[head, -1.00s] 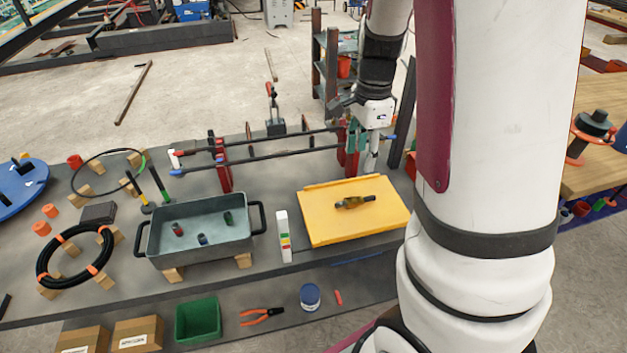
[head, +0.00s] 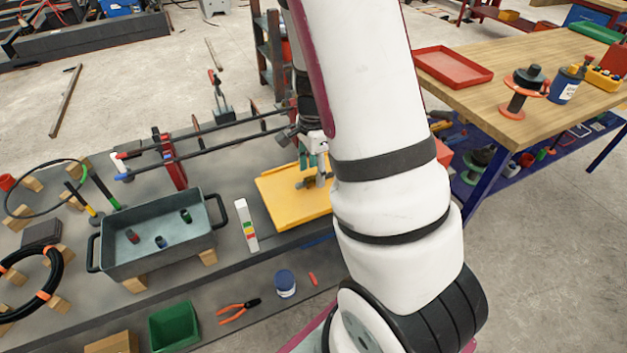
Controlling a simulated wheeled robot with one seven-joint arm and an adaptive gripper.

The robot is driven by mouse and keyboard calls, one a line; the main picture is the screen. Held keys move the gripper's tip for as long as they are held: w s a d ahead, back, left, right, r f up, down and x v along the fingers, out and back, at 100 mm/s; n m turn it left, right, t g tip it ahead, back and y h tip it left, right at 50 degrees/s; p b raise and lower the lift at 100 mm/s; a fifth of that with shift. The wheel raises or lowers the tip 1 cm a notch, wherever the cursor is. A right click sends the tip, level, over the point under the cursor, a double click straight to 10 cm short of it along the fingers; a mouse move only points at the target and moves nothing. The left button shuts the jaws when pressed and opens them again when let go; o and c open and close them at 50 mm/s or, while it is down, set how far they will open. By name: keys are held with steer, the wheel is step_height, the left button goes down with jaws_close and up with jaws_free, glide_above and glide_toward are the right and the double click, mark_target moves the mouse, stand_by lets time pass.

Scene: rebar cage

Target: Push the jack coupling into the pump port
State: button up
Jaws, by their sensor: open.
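My gripper (head: 312,168) is low over the yellow board (head: 272,196), pointing down, with its teal fingers apart. A small dark and brass-coloured fitting (head: 307,184) lies on the board under the fingertips; I cannot tell whether they touch it. It may be the jack coupling, but the view is too small to be sure. My arm hides the board's right part. I cannot pick out the pump port for certain.
A grey tray (head: 112,262) with small coloured pieces and a white strip (head: 246,225) stand left of the board. Dark bars (head: 205,146) in a red stand (head: 172,161) run behind it. A wooden workbench (head: 480,101) is at right.

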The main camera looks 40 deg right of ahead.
steer(key=shift+f, duration=1.25)
jaws_close()
steer(key=shift+r, duration=0.1)
steer(key=shift+r, duration=0.4)
step_height(320, 180, up, 3)
steer(key=shift+s, duration=0.15)
steer(key=s+a+r+p, duration=0.1)
steer(key=s+a+p, duration=0.3)
steer(key=s, duration=1.1)
steer(key=p, duration=0.3)
steer(key=shift+p, duration=0.35)
